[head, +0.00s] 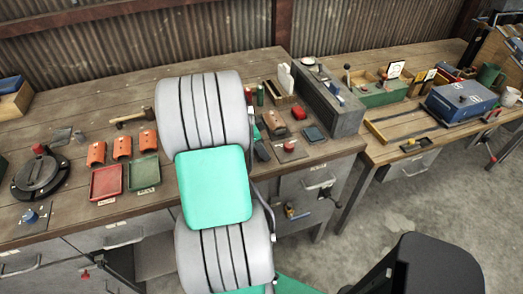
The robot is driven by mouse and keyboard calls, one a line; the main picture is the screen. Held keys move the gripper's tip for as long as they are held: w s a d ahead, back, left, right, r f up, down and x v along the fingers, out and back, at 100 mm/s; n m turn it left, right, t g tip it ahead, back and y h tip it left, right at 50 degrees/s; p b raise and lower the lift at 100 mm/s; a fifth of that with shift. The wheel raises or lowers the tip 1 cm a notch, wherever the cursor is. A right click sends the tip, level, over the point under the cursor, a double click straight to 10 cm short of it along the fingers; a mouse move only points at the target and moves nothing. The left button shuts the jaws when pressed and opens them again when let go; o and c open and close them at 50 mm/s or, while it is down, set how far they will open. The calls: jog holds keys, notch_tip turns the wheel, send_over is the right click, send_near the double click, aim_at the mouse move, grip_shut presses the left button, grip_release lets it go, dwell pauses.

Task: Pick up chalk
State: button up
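I cannot pick out chalk with certainty. A small white upright piece (286,78) stands by an open wooden box (278,92) on the workbench, right of my arm; it is too small to tell whether it is chalk. My white and green arm fills the middle of the view and hides part of the bench. My gripper does not show.
The wooden workbench (75,92) holds a hammer (133,117), red tray (106,183), green tray (144,174) and round black device (42,174). A long grey box (330,100) stands at its right end. A second bench (403,132) carries a blue box (460,101).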

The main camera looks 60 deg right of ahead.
grip_shut()
dwell(0.5)
